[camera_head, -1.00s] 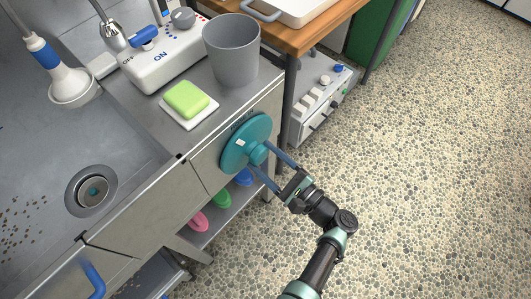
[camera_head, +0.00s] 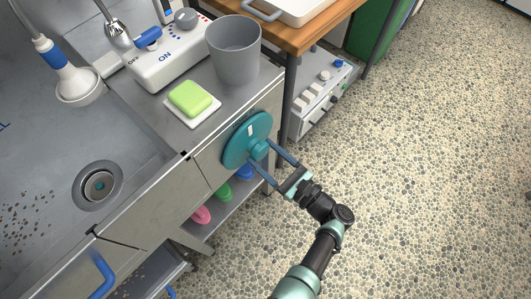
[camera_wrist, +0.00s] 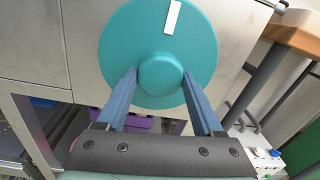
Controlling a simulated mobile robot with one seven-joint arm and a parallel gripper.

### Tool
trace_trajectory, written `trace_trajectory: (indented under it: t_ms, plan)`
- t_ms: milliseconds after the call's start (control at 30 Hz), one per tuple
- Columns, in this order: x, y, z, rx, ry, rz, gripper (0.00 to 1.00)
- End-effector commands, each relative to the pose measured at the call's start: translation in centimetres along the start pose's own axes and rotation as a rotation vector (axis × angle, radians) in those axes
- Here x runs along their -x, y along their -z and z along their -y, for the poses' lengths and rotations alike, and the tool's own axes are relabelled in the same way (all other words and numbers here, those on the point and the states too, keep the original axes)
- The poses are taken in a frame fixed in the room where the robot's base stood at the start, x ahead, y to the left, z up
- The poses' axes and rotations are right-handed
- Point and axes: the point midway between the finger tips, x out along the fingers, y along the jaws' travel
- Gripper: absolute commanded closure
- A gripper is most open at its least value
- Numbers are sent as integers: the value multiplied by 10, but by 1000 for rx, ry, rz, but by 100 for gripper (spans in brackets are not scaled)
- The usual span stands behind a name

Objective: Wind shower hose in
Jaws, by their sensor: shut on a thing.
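A round teal reel wheel (camera_head: 249,130) with a raised centre knob (camera_head: 259,149) is mounted on the front panel of the steel sink unit. My gripper (camera_head: 265,164) has its two blue fingers shut on the knob, one on each side. In the wrist view the wheel (camera_wrist: 115,40) fills the top middle and the knob (camera_wrist: 160,75) sits between the fingertips (camera_wrist: 161,78). A white mark (camera_wrist: 172,17) shows on the wheel above the knob. The shower head (camera_head: 72,75) with a blue collar stands at the sink's back left. I see no hose at the wheel.
A grey bucket (camera_head: 233,55), green soap (camera_head: 189,97) on a white dish and a white control box (camera_head: 165,58) stand on the counter. A shelf below holds pink and green items. A wooden table (camera_head: 300,38) stands behind. The pebbled floor (camera_head: 430,170) at right is clear.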

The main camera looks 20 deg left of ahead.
Motion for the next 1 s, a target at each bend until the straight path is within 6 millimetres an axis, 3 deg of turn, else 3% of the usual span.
trace_trajectory:
  t_ms: [233,267,400,767,1000]
  plan:
    - [1,1,0,-11,3,0,100]
    - [1,1,0,-11,4,0,30]
    - [1,1,0,-8,3,0,5]
    - [3,0,0,-4,2,1,2]
    - [40,1,1,-3,7,0,2]
